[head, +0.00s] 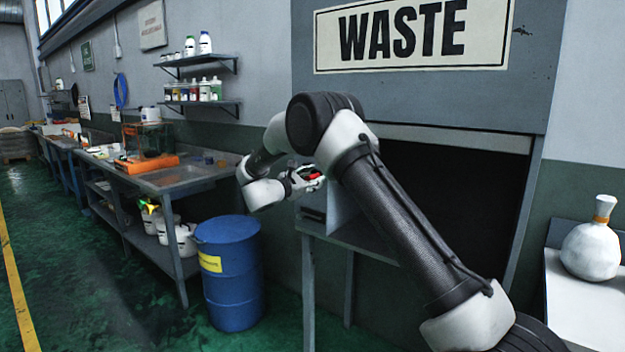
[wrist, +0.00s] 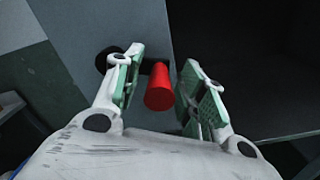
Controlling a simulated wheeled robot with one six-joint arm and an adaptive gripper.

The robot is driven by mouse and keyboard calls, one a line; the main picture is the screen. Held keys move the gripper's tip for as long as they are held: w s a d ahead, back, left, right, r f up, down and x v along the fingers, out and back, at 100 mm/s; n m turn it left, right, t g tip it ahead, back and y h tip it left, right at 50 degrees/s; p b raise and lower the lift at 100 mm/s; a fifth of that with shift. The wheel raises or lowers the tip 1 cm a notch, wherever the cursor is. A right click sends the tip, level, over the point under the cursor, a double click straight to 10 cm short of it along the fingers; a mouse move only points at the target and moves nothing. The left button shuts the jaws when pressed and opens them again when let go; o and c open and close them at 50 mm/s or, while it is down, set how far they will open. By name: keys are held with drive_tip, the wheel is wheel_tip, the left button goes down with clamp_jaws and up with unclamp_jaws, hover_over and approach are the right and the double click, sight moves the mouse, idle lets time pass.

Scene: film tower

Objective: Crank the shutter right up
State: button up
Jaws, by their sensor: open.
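The crank's red handle (wrist: 159,88) stands between the two open fingers of my gripper (wrist: 160,90) in the wrist view. A small gap shows on each side of it, so the fingers are around it but not closed on it. A dark crank arm and hub show partly behind the left finger. In the head view the red handle (head: 315,177) shows at the tips of my gripper (head: 303,180). The shutter (head: 455,138) shows as a grey edge at the top of the dark opening under the WASTE sign. My arm hides part of the opening.
A grey ledge (head: 362,238) on legs stands below the opening. A blue drum (head: 230,275) stands left of it, beside a long workbench (head: 185,178). A tied white sack (head: 592,245) rests on a surface at the right. The green floor at the left is clear.

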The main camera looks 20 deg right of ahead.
drive_tip(key=v, duration=1.2)
